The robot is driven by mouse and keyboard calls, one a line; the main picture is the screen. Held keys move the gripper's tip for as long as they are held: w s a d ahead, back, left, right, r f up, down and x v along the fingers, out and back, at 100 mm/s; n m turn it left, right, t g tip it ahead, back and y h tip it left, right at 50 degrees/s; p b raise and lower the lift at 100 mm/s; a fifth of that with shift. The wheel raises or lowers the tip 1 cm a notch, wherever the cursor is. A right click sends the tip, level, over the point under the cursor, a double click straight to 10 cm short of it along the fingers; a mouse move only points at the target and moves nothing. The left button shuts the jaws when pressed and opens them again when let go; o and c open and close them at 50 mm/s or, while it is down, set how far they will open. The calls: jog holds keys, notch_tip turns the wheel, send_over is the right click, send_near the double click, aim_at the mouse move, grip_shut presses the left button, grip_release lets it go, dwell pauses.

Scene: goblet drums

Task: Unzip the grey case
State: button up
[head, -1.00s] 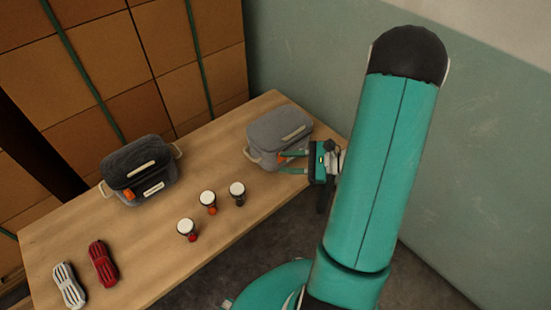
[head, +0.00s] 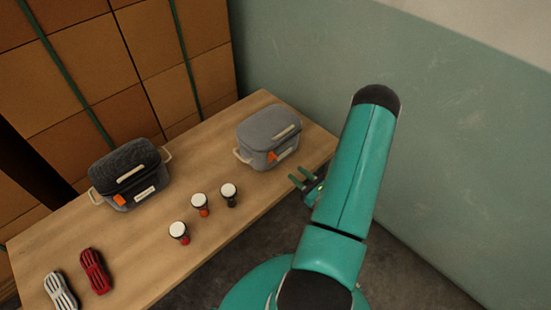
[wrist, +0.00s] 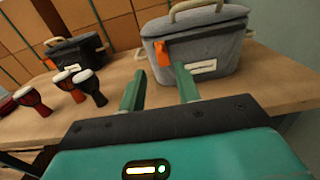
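The grey case (head: 268,138) stands upright on the right end of the table, with its lid down. It also shows in the wrist view (wrist: 205,45), with a pale label on its front and an orange zip pull (wrist: 162,52) at its front left corner. The same orange pull shows in the head view (head: 272,156). My gripper (head: 297,181) is open and empty, in front of the case near the table's front edge and apart from it. In the wrist view its two green fingers (wrist: 160,90) are spread, below and in front of the pull.
A dark case (head: 130,175) with an orange tag stands left on the wooden table (head: 210,155). Several small goblet drums (head: 200,205) stand between the cases. Red (head: 95,270) and white (head: 60,290) rope-like bundles lie at the left. A wall (head: 430,140) rises at the right.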

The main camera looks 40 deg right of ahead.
aim_at(277, 158)
jog(key=w, duration=1)
jog(key=shift+w+a, duration=0.15)
jog(key=shift+w, duration=0.15)
grip_shut()
